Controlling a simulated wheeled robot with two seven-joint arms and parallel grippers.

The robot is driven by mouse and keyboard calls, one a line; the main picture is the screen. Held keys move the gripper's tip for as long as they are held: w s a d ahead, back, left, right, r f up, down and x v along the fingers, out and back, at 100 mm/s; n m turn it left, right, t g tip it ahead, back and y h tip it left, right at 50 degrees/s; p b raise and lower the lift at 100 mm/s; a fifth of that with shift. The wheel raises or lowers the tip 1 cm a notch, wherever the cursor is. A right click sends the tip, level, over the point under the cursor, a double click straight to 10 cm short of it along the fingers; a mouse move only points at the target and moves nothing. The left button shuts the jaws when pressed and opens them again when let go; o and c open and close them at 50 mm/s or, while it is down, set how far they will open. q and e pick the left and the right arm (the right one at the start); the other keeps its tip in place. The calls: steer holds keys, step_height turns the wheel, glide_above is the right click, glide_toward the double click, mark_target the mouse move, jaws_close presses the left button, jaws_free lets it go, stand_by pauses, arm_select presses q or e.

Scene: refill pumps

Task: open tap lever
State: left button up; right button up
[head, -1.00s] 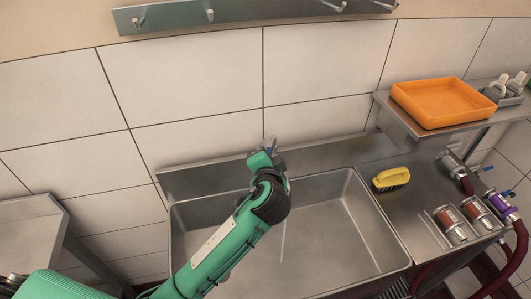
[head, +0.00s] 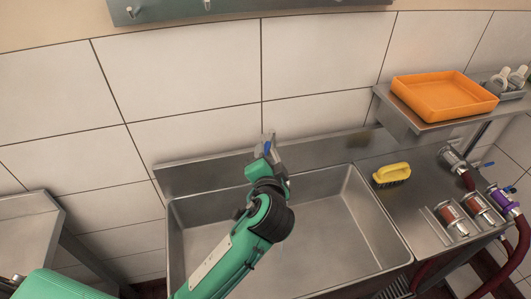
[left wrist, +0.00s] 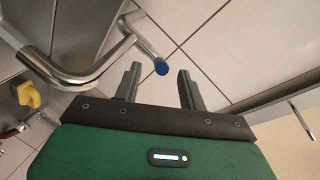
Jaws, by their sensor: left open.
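The tap (left wrist: 85,70) is a bent metal pipe at the left of the left wrist view. Its lever (left wrist: 145,48) is a thin rod ending in a blue tip (left wrist: 161,67). The blue tip also shows in the head view (head: 267,147), at the back wall of the sink. My left gripper (left wrist: 159,70) is open, and in its wrist view the blue tip appears between the two fingertips. I cannot tell whether either finger touches it. In the head view my left gripper (head: 268,158) hides most of the tap. My right gripper is not in view.
The sink basin (head: 340,235) lies below my left arm and looks empty. A yellow brush (head: 391,173) and metal canisters (head: 452,222) with hoses stand on the counter at right. An orange tray (head: 445,95) sits on a shelf above them.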

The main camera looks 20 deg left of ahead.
arm_select(q)
steer(key=b+v, duration=0.1)
steer(key=v, duration=0.7)
steer(key=shift+b, duration=0.3)
steer(key=shift+r, duration=0.1)
